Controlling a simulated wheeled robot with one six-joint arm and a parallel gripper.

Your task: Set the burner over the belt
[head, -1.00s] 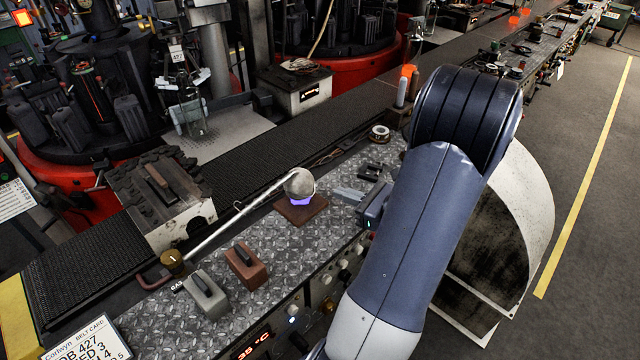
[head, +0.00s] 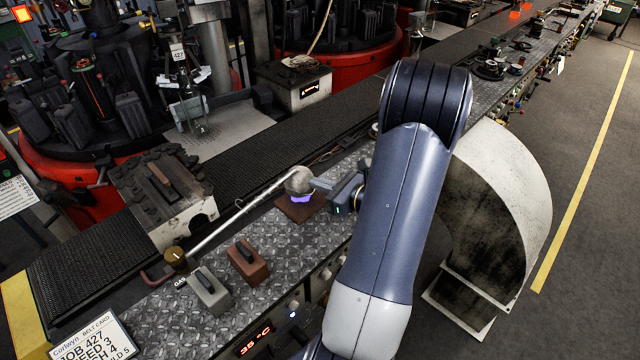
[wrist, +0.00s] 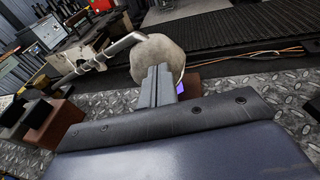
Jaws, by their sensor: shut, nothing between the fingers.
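The burner is a rounded pale head (head: 299,181) on the end of a long metal pipe (head: 240,220). The pipe runs to a brass pivot (head: 175,257) at the front left. A violet-blue glow shows under the head, above a brown block on the steel deck. The belt (head: 275,142) is the dark mesh strip behind the deck; the burner head is on the deck side of it. My gripper (head: 318,184) is shut and empty, its tips at the right side of the head. In the wrist view the fingers (wrist: 161,72) overlap the burner head (wrist: 152,48); I cannot tell whether they touch.
A grey weight-like block (head: 208,293) and a red-brown one (head: 247,262) stand on the deck near the pivot. A stone-topped box (head: 160,190) straddles the belt at left. Control knobs and a temperature display (head: 254,341) line the deck's front.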

